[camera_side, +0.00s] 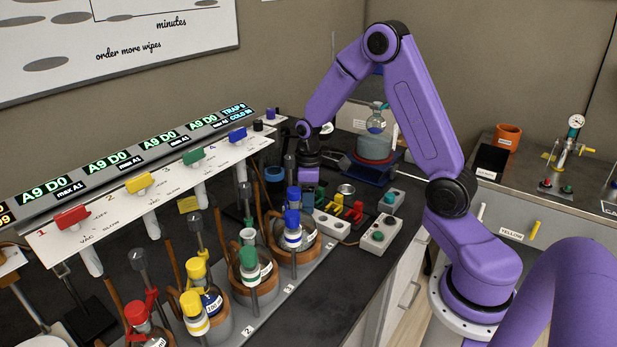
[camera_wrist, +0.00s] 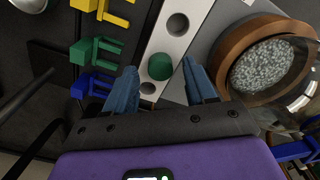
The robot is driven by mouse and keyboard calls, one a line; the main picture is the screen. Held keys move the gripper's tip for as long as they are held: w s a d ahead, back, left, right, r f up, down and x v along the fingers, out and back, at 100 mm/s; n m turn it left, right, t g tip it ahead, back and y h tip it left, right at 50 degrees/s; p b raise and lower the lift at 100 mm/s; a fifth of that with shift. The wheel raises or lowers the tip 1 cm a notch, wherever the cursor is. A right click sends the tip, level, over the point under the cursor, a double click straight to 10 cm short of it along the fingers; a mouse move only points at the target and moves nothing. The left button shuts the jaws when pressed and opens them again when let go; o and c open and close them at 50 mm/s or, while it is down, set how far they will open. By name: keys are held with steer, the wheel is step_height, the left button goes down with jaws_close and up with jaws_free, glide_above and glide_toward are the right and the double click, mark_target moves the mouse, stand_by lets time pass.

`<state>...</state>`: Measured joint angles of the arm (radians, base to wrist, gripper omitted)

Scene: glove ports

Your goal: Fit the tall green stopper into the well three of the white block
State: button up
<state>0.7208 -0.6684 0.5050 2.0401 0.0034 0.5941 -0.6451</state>
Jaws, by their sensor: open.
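My gripper (camera_wrist: 160,78) is open, its two blue fingers on either side of a green stopper (camera_wrist: 160,66) in the wrist view. The stopper is seen from above, so its height cannot be told, and I cannot tell whether the fingers touch it. It stands at a white block (camera_wrist: 158,41) with a row of round wells. One open well shows farther up the block and a smaller dark hole below the stopper. The white block (camera_side: 331,225) shows partly there; well numbers are unreadable.
Yellow (camera_wrist: 113,12), green (camera_wrist: 92,49) and blue (camera_wrist: 95,82) forked clips lie left of the block. A brown ring with grey granules (camera_wrist: 268,64) stands close on the right. In the side view, stoppered flasks (camera_side: 248,262) crowd the front, and a small box with a green knob (camera_side: 379,237) stands right.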

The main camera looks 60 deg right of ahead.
step_height(320, 180, up, 12)
stand_by(0.4)
steer(key=shift+f, duration=0.15)
steer(key=s+a+r+n+t, duration=0.1)
steer(key=s+a+r+n, duration=0.1)
steer(key=s+a, duration=1)
steer(key=s+a+f+n, duration=0.1)
steer(key=s+a+n, duration=0.1)
steer(key=s, duration=0.5)
steer(key=s+a+f+n, duration=0.1)
steer(key=s+a, duration=0.1)
steer(key=s, duration=0.6)
steer(key=shift+s+f+n+g, duration=0.15)
steer(key=shift+s+n+g, duration=0.1)
steer(key=shift+n+g, duration=0.15)
